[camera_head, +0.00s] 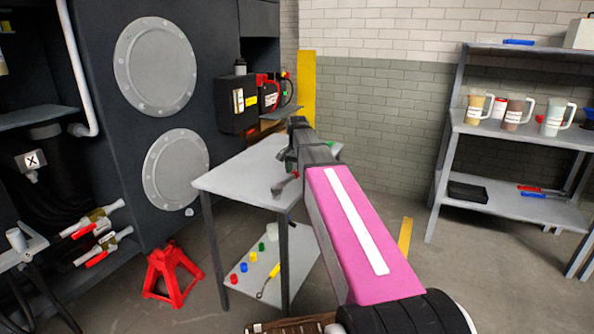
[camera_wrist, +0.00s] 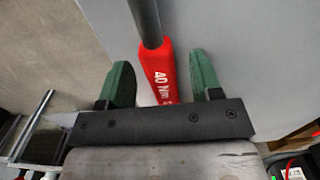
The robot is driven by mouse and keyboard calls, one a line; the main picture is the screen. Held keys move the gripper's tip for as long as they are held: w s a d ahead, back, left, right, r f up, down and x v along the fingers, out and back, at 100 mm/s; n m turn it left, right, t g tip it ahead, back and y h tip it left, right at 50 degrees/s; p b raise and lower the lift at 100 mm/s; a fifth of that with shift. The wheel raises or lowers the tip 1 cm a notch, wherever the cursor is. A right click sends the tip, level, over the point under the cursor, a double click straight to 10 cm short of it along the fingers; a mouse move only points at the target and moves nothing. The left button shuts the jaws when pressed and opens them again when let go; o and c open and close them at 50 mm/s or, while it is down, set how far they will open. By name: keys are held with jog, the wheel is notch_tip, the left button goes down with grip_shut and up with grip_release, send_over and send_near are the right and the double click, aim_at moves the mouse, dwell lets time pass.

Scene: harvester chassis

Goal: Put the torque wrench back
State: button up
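The torque wrench, with a red handle (camera_wrist: 158,72) marked "40 Nm" and a grey shaft (camera_wrist: 146,22), lies over the grey tabletop in the wrist view. My gripper (camera_wrist: 160,62) has its two green fingers apart, one on each side of the red handle. A gap shows between each finger and the handle, the right one wider. In the head view my gripper (camera_head: 308,152) is over the grey table (camera_head: 225,182). A small grey and reddish piece (camera_head: 285,184) shows beside it at the table edge, perhaps part of the wrench. My arm hides the rest.
The table's lower shelf (camera_head: 262,292) holds coloured caps and a yellow-handled tool. A red jack stand (camera_head: 172,273) stands left of it. The dark chassis (camera_head: 110,120) with black and red boxes is behind. A shelf rack (camera_head: 510,205) with jugs stands right, beyond open floor.

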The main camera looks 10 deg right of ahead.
jog(key=shift+r, duration=0.1)
notch_tip(320, 180, up, 11)
jog(key=shift+f, duration=0.2)
dwell(0.5)
